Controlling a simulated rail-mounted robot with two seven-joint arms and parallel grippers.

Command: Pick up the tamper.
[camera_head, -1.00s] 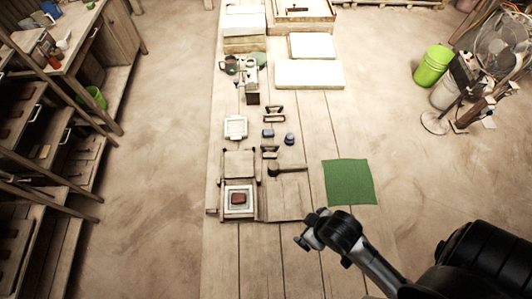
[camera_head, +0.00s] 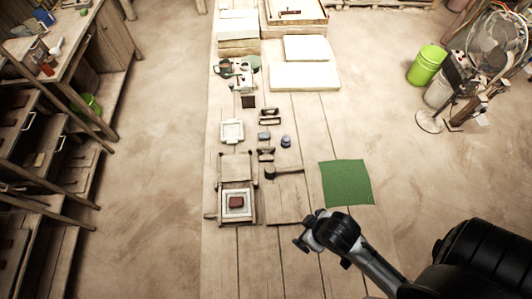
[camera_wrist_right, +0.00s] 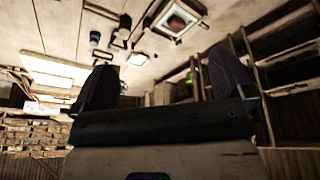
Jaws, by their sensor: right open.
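Several small tools lie mid-table in the head view. A blue-grey round-topped piece (camera_head: 286,141) stands beside a smaller dark blue block (camera_head: 264,135); I cannot tell surely which tool is the tamper. A dark-headed mallet (camera_head: 283,172) lies below them, and two dark handled tools (camera_head: 269,117) lie above. My right gripper (camera_head: 306,232) is at the table's near right part, below and apart from these tools. In the right wrist view its two fingers (camera_wrist_right: 165,78) are wide apart with nothing between them. My left gripper is not in view.
A wooden press frame (camera_head: 222,207) holds a white square mould with a reddish-brown block. A green cloth (camera_head: 346,183) lies right of the tools. A white frame (camera_head: 232,131) and white slabs (camera_head: 304,76) are farther back. The near table is clear.

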